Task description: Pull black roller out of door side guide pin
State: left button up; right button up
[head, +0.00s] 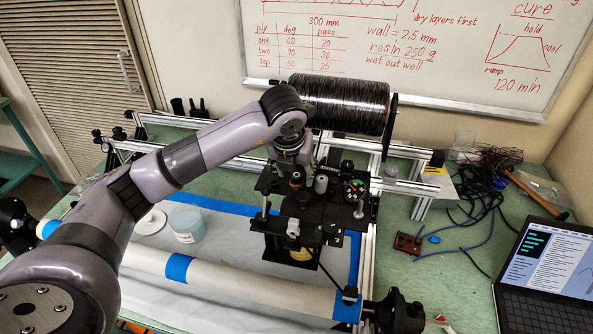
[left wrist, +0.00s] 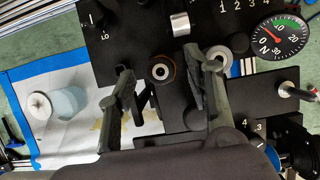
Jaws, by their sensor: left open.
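My left gripper (head: 293,166) points down over the black fixture plate (head: 285,195). In the left wrist view its two fingers (left wrist: 164,88) are apart with nothing clamped between them. A dark roller with a brownish rim and pale centre (left wrist: 161,70) stands between and just beyond the fingers. It also shows in the head view (head: 296,180), just below the gripper. A second, greyer roller (left wrist: 217,54) stands to its right, close to the right finger. The guide pin under the dark roller is hidden. My right gripper is out of view.
A round gauge (left wrist: 278,39) sits on the plate's right side. A large black tow spool (head: 340,104) hangs behind. A pale tube with blue tape (head: 235,281) runs in front. A tub (head: 187,226), a laptop (head: 545,275) and loose cables (head: 480,185) lie around.

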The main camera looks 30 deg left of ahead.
pick_arm(q)
jog(key=shift+x, duration=1.15)
jog(key=shift+c, duration=0.3)
grip_shut()
jog(key=c, duration=0.6)
grip_release()
grip_shut()
jog(key=shift+r, duration=0.15)
jog(key=shift+r+p, duration=1.2)
jog(key=shift+r, duration=0.9)
